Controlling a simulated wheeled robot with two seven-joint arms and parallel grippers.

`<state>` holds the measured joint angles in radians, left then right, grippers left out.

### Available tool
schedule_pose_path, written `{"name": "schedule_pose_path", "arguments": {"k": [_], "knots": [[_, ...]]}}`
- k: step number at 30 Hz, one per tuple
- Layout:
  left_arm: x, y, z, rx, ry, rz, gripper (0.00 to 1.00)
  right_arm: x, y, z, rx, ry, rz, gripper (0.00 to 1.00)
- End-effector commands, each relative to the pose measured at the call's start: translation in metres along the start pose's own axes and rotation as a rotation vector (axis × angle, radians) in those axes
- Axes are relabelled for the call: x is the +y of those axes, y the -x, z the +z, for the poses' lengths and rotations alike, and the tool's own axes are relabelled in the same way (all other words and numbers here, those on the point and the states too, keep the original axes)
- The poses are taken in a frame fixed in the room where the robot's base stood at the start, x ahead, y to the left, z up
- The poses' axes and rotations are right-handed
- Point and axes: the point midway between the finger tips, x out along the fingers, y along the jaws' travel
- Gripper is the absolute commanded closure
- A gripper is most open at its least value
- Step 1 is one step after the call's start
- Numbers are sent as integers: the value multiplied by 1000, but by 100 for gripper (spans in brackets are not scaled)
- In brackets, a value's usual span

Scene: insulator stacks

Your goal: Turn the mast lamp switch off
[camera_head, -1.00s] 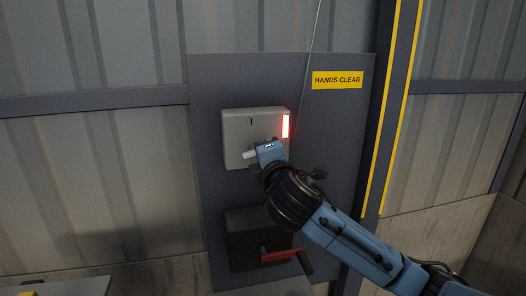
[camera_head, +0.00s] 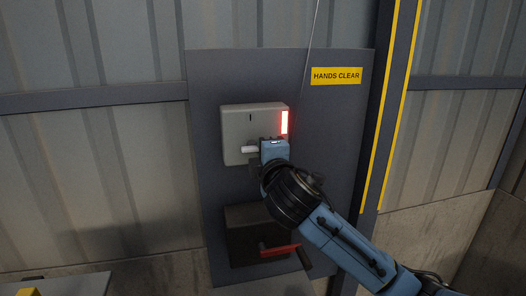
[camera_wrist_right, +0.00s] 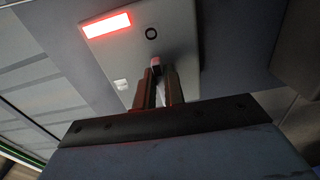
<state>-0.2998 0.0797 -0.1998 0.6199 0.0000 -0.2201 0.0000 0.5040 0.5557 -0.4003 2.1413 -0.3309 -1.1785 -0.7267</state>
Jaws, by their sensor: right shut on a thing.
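A pale switch handle (camera_head: 249,149) sticks out to the left of my right gripper (camera_head: 262,151), low on the box front. In the right wrist view the two fingers (camera_wrist_right: 162,90) are close together with a pale piece between them, in front of the box (camera_wrist_right: 182,38). A dark ring mark and the lit red lamp (camera_wrist_right: 107,25) show there. My left gripper is out of view.
Below is a dark box (camera_head: 238,238) with a red handle (camera_head: 281,252), close under my right arm. A yellow HANDS CLEAR sign (camera_head: 336,76) is at the panel's upper right. A thin cable runs down past the switch box. A yellow-striped post (camera_head: 387,110) stands at right.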

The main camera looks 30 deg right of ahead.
Motion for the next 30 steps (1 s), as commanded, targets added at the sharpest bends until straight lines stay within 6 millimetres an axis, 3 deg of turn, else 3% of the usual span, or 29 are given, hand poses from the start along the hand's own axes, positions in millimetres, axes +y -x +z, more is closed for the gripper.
{"name": "schedule_pose_path", "arguments": {"k": [1, 5, 17, 23, 29, 30], "knots": [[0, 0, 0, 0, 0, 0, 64, -1, 0, 0, 1, -3, -3, 85], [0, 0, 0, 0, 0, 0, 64, -1, 0, 0, 1, -2, -2, 68], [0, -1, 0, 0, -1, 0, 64, -1, 6, 0, 2, 0, -1, 67], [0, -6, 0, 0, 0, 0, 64, -2, 38, -1, 3, -1, 0, 67], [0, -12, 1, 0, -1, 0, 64, -2, 84, -1, 4, -2, -1, 67], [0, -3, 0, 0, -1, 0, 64, 0, 94, -1, 4, 0, -7, 67]]}}
